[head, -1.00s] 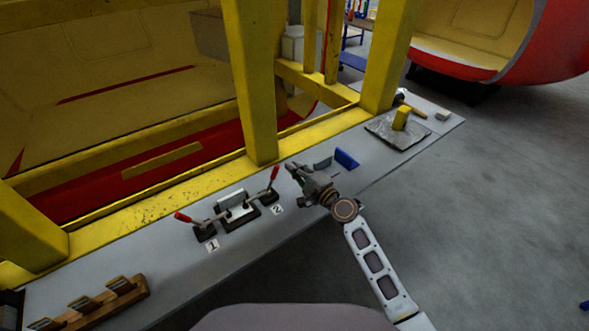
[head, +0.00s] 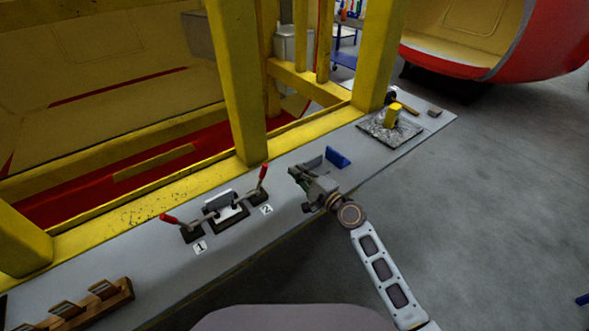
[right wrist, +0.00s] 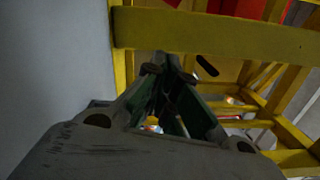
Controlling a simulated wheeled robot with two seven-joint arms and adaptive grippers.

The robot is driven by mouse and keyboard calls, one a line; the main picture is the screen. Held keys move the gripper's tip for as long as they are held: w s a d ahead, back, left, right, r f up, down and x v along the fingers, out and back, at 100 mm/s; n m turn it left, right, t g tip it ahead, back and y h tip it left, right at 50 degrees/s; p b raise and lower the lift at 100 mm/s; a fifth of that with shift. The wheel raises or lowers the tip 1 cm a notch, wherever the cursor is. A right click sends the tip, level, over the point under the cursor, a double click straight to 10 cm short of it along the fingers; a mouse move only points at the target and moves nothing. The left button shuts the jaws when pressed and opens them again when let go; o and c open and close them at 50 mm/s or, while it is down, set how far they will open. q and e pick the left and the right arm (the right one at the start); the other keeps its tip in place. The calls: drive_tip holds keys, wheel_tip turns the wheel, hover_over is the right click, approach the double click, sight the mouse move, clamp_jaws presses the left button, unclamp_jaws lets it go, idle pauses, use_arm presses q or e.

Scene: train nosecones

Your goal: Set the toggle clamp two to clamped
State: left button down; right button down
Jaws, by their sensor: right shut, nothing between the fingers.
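Toggle clamp two (head: 260,186) stands on the grey bench by the label "2", its red-tipped handle pointing up and leaning slightly right. Toggle clamp one (head: 182,226) is to its left by the label "1", its red handle tilted up to the left. A metal workpiece (head: 222,206) sits in a dark holder between them. My right gripper (head: 293,172) is shut and empty, to the right of clamp two's handle and apart from it. In the right wrist view its fingertips (right wrist: 168,66) meet, and no clamp shows. My left gripper is not in view.
A yellow post (head: 236,90) and rail rise behind the bench (head: 130,252). A blue block (head: 338,158) lies beyond my right gripper. A mat with a yellow block (head: 393,114) lies farther right. A wooden rack (head: 88,306) stands at the lower left.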

drive_tip(key=b+v, duration=0.1)
drive_tip(key=v, duration=0.5)
drive_tip(key=shift+s, duration=0.2)
drive_tip(key=shift+d, duration=0.1)
idle(0.3)
drive_tip(key=shift+s, duration=0.1)
